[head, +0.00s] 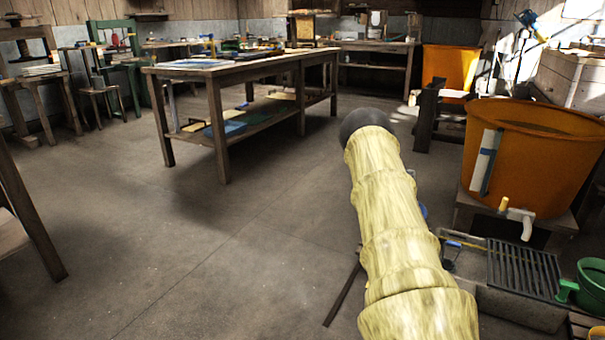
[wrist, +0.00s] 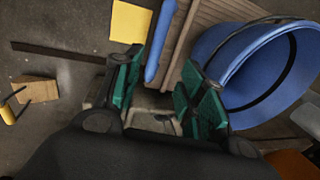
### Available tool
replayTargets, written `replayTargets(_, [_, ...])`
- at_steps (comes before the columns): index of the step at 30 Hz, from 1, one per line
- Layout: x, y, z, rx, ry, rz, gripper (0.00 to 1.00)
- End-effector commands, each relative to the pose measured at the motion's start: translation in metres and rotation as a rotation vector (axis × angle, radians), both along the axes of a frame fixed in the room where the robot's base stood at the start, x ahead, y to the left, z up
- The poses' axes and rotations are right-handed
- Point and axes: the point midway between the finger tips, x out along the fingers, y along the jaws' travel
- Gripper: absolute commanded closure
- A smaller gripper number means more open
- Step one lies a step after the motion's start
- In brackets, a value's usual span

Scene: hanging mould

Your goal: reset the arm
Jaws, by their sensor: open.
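My arm (head: 400,230) stretches forward in the head view, clad in a pale yellow ringed sleeve and ending in a dark rounded part. My gripper cannot be made out in the head view. In the wrist view my gripper (wrist: 160,85) shows two green-padded fingers spread apart, with nothing held between them. Wooden slats and floor lie beyond the fingers. A blue bucket (wrist: 222,45) lies beyond the right finger, and a blue bar (wrist: 160,42) shows beyond the gap.
A large orange tub (head: 535,165) on a stand, a grey grated basin (head: 525,270) and a green jug (head: 590,285) are right of my arm. A long wooden table (head: 222,130) stands ahead left. The floor (head: 190,250) left of my arm is mostly clear.

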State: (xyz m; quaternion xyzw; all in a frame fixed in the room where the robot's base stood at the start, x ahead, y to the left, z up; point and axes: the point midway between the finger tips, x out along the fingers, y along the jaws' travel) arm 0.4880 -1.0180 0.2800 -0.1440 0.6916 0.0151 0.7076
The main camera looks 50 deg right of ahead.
Motion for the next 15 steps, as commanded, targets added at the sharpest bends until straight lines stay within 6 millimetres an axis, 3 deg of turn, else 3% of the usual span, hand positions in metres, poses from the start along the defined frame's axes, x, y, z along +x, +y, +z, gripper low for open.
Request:
replayTargets(8, [0.004, 0.011, 0.001, -0.007, 0.012, 0.030, 0.59])
replayTargets(11, [0.012, 0.036, -0.013, -0.016, 0.048, 0.114, 0.59])
replayTargets(15, [0.025, 0.098, -0.045, -0.033, 0.134, 0.327, 0.59])
